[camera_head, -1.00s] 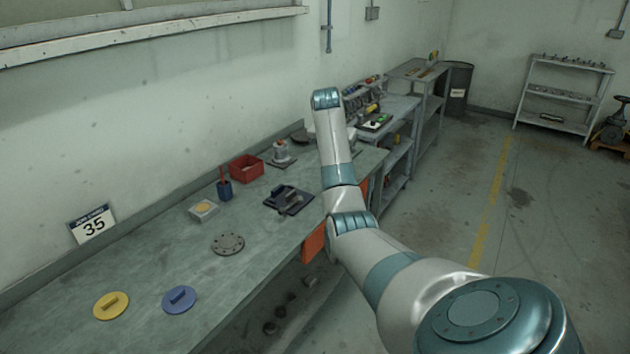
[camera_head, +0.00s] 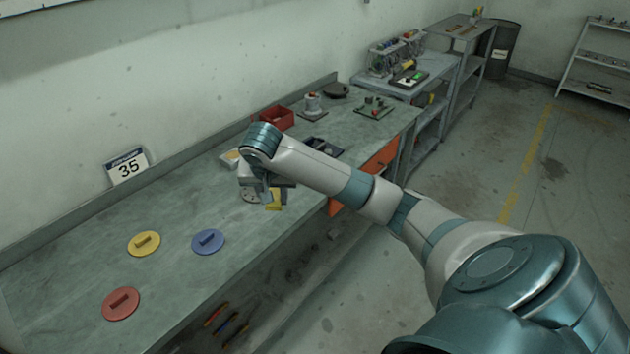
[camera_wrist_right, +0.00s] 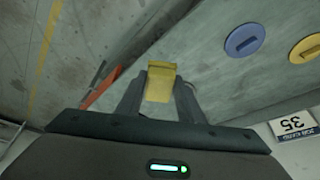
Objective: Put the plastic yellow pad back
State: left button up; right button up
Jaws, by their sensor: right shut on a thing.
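My right gripper (camera_head: 268,196) is above the bench near its front edge. It is shut on a small yellow pad (camera_head: 275,200), which sticks out below the fingers. In the right wrist view the yellow pad (camera_wrist_right: 160,82) sits between the two fingers (camera_wrist_right: 160,95), clear of the bench top. Part of it is hidden by the fingers in the head view. My left gripper is in neither view.
On the bench (camera_head: 75,250) lie a yellow disc (camera_head: 144,243), a blue disc (camera_head: 208,241) and a red disc (camera_head: 121,303). A red bin (camera_head: 276,118) and a dark fixture (camera_head: 322,147) stand farther back. The bench's left part is mostly clear.

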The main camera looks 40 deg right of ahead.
jog(key=s+a+r+n+t+y+b, duration=0.1)
jog(key=a+r+n, duration=0.2)
jog(key=a, duration=0.4)
jog(key=s+a+r+n+y, duration=0.1)
jog(key=a+r+n, duration=0.2)
jog(key=a, duration=0.3)
jog(key=s+a+f+n+y+b, duration=0.1)
jog(key=s+a+f+n+b, duration=0.2)
jog(key=a+f+b, duration=0.3)
jog(key=s+a+b, duration=0.1)
jog(key=b, duration=0.3)
jog(key=shift+s+a+f, duration=0.15)
jog(key=shift+s+f, duration=0.1)
jog(key=shift+f, duration=0.1)
jog(key=shift+a, duration=0.1)
